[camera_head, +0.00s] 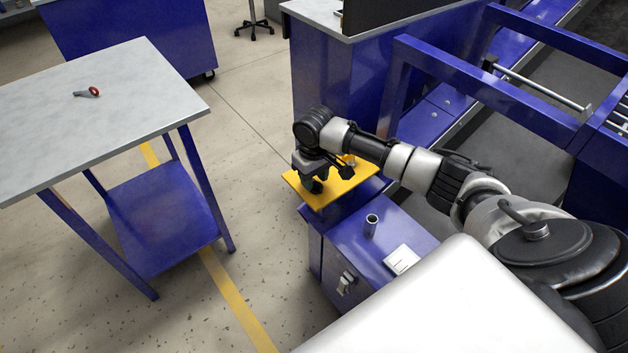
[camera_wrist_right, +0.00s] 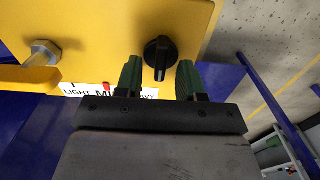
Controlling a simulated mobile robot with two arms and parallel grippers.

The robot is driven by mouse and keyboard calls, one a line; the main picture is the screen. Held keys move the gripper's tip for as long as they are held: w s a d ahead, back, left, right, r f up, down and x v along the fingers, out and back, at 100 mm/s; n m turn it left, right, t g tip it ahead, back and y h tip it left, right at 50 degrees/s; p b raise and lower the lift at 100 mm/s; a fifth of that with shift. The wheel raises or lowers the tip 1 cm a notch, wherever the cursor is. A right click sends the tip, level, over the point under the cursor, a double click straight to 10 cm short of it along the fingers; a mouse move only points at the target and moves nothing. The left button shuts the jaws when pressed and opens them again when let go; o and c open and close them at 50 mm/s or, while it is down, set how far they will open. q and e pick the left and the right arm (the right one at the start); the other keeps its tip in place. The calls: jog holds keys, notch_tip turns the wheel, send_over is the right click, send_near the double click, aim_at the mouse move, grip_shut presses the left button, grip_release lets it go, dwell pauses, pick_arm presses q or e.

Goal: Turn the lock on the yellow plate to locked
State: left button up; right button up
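The yellow plate (camera_head: 325,198) lies on top of a blue cabinet in the head view; it also fills the upper left of the right wrist view (camera_wrist_right: 105,25). A black rotary knob (camera_wrist_right: 160,52) with a pale pointer line stands on it, between the two green fingertips of my right gripper (camera_wrist_right: 158,80). The fingers are open, one on each side of the knob; I cannot tell whether they touch it. In the head view the right gripper (camera_head: 330,180) is low over the plate and hides the knob. The lock's lettering is not readable. My left gripper is out of view.
A silver bolt (camera_wrist_right: 42,52) with a yellow lever (camera_wrist_right: 25,78) sits left of the knob. A grey-topped table (camera_head: 110,110) is at left; floor between is clear.

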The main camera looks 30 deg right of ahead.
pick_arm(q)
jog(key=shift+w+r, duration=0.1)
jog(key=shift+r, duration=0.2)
pick_arm(e)
jog(key=shift+f, duration=0.35)
grip_shut()
